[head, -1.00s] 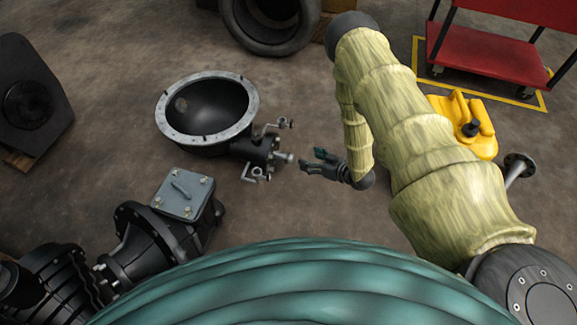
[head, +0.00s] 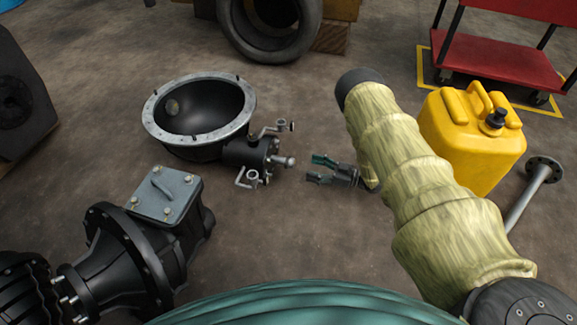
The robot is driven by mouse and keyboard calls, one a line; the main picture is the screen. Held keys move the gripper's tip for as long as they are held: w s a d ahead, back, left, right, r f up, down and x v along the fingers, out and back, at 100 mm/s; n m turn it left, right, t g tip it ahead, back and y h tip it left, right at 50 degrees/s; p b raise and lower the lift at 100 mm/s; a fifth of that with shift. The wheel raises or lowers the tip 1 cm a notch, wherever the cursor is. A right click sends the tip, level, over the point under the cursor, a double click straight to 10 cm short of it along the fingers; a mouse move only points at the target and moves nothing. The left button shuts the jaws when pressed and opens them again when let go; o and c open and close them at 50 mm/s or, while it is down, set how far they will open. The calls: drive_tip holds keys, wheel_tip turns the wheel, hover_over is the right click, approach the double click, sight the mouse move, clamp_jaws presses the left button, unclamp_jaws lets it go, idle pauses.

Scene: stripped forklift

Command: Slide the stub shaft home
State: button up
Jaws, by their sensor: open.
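The stub shaft (head: 287,161) is a short, light metal piece. It sticks out of the right end of a black cylindrical housing (head: 243,153), which joins a dark bowl-shaped casing (head: 160,138) with a grey flanged rim. How deep the shaft sits cannot be told. Two bent metal fittings flank the housing, one behind (head: 277,127) and one in front (head: 247,178). My gripper (head: 318,169) is to the right of the shaft, fingers apart and pointing left at it. A clear gap lies between the fingertips and the shaft end, and the gripper holds nothing.
A yellow jerrycan (head: 470,140) stands right of my arm, with a flanged metal rod (head: 532,190) beside it. A black gear housing with a grey cover (head: 165,193) is at front left. A tyre (head: 268,30) and red cart (head: 505,62) are behind. Floor around the gripper is clear.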

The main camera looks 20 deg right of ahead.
sight(294, 163)
drive_tip(key=b+x, duration=0.4)
drive_tip(key=x, duration=0.5)
drive_tip(key=shift+a+f+b, duration=0.1)
drive_tip(key=shift+b, duration=0.25)
drive_tip(key=shift+w+a, duration=0.45)
drive_tip(key=shift+a, duration=0.1)
